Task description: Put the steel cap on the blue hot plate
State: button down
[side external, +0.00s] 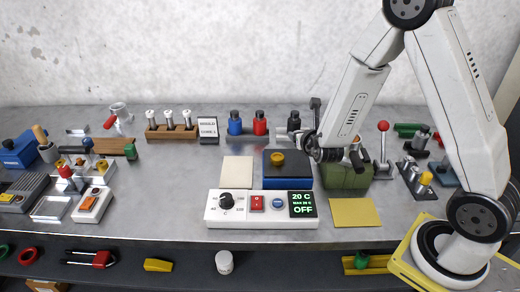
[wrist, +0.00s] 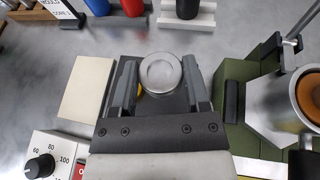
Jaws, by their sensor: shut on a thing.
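In the wrist view my gripper (wrist: 160,78) is shut on a round steel cap (wrist: 161,72), one finger on each side of it. The blue hot plate (side external: 288,183), with a dark top, stands behind the control box in the side view. A brass-coloured round piece (side external: 277,157) sits on its top. In the wrist view a bit of yellow shows beside the cap, and most of the hot plate is hidden under my gripper. In the side view my gripper (side external: 304,139) is near the plate's back right; the cap is too small to make out there.
A green block (side external: 345,176) with a metal part on top stands close right of the hot plate. A cream tile (side external: 237,169) lies to its left. The control box (side external: 262,208) in front reads OFF. Blue (side external: 235,124), red (side external: 260,124) and black (side external: 294,121) bottles stand behind.

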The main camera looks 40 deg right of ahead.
send_over(298, 164)
jog(key=shift+w+f, duration=0.1)
jog(key=shift+f, duration=2.1)
jog(key=shift+f, duration=0.1)
jog(key=shift+f, duration=1.7)
jog(key=shift+f, duration=0.1)
jog(key=shift+c, duration=1.8)
grip_release()
jog(key=v, duration=0.7)
jog(key=shift+s+r, duration=0.2)
jog(key=shift+s, duration=0.05)
